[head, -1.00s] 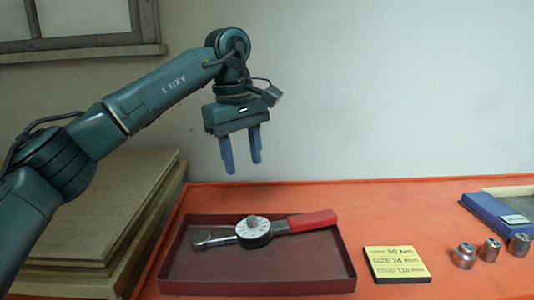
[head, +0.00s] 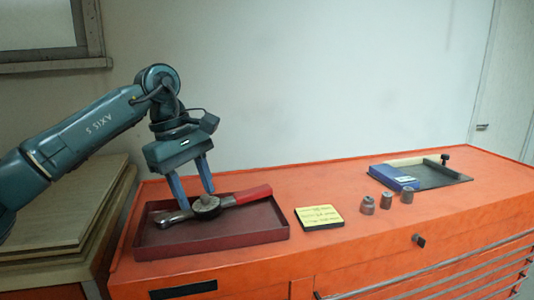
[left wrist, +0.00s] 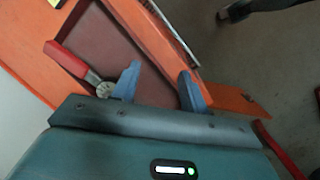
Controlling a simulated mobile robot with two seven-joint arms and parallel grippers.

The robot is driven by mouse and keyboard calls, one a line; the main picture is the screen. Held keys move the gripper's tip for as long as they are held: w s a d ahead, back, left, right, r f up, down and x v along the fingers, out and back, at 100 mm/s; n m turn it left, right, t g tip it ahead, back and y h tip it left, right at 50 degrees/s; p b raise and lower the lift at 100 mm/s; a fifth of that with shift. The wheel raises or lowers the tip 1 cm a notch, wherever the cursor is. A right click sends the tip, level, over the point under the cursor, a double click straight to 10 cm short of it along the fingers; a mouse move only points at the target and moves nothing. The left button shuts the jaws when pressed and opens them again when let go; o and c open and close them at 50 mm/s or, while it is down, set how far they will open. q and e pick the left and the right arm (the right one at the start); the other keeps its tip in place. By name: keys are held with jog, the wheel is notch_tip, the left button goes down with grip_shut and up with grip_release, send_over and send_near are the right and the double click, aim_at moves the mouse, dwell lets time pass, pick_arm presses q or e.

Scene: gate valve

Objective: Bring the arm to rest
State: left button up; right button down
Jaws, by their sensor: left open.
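My left gripper (head: 191,186) is open and empty, its blue fingers pointing down above the dark red tray. In the head view its fingertips overlap the dial of the torque wrench, and I cannot tell the exact gap. The torque wrench (head: 250,195), with a red handle and a round dial, lies in the tray (head: 230,238). In the left wrist view the open fingers (left wrist: 157,82) are over the tray (left wrist: 107,40), and the wrench's red handle (left wrist: 66,56) and dial are to their left. My right gripper is not in view.
The tray stands on an orange tool cabinet (head: 340,245). A yellow label block (head: 319,216) and three metal sockets (head: 386,200) are right of it. Stacked boards (head: 60,205) stand at the left.

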pick_arm(q)
jog(key=s+d+f+n+g+h+p, duration=0.15)
jog(key=s+d+f+n+h, duration=0.3)
jog(key=d+h, duration=0.45)
jog(key=s+d+f+n+g+h, duration=0.2)
jog(key=s+d+f+n+h, duration=0.3)
jog(key=d, duration=0.6)
jog(key=w+a+f+n+t+y+p, duration=0.15)
jog(key=a+f+n+t, duration=0.35)
jog(key=n+t, duration=0.85)
jog(key=a+f+n+t+y+p, duration=0.1)
jog(key=a+f+n+t+y, duration=0.4)
jog(key=n, duration=1.6)
jog(key=s+a+f+n+g+y, duration=0.2)
jog(key=s+a+f+n+y, duration=0.1)
jog(key=s+a+f+n, duration=0.2)
jog(key=s+a+f+n+g+y, duration=0.2)
jog(key=s+a+f+n, duration=0.4)
jog(key=s+f+n, duration=0.3)
notch_tip(320, 180, down, 3)
jog(key=shift+s+f+n+y+p, duration=0.1)
jog(key=shift+s+n+y+p, duration=0.25)
jog(key=shift+s+y, duration=0.5)
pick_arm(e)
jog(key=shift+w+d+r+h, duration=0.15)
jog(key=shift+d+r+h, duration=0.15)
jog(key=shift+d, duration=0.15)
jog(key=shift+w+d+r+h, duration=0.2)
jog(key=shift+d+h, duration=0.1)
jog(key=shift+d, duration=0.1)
